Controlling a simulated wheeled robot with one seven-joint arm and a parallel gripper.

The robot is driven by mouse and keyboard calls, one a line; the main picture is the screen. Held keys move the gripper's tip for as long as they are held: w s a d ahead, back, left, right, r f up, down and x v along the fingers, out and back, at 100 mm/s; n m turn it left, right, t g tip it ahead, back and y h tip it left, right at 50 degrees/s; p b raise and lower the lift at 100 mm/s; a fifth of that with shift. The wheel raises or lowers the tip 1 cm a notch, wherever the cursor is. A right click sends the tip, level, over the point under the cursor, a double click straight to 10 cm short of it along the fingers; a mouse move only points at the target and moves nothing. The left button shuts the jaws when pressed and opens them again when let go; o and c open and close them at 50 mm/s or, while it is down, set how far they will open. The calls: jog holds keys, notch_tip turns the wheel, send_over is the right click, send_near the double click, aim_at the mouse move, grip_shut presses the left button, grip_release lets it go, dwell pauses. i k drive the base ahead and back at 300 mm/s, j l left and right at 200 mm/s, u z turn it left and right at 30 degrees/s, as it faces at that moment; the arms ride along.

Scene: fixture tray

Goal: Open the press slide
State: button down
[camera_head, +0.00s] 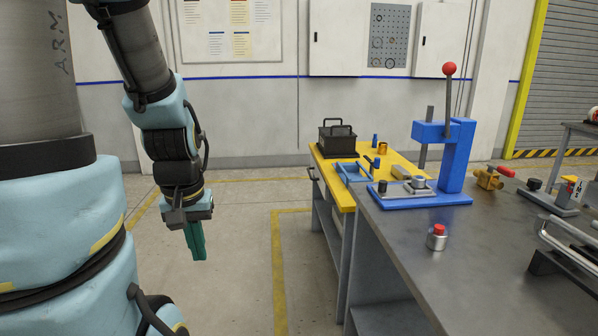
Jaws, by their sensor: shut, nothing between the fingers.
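The blue press (456,157) stands at the far left part of the grey bench, with a lever topped by a red ball (449,69) pointing up. Its ram hangs above the base. A grey metal slide or fixture plate (405,190) lies on the press's blue base, with a small dark knob (383,187) at its left end. I cannot tell from here how far the slide is in or out. My gripper (198,256) hangs pointing down over open floor, left of the benches and well apart from the press. Its green fingers are together and hold nothing.
A yellow-topped bench (345,194) carries a dark toolbox (338,140), a blue tray and small cylinders. On the grey bench (440,290) are a red-topped canister (437,238), a brass valve (488,178) and a metal rail fixture at right. Floor between my arm and the benches is clear.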

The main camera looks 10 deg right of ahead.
aim_at(385, 192)
jog(key=i+z, duration=0.3)
jog(key=i, duration=0.25)
jog(key=i+j+z, duration=0.3)
jog(key=i, duration=0.3)
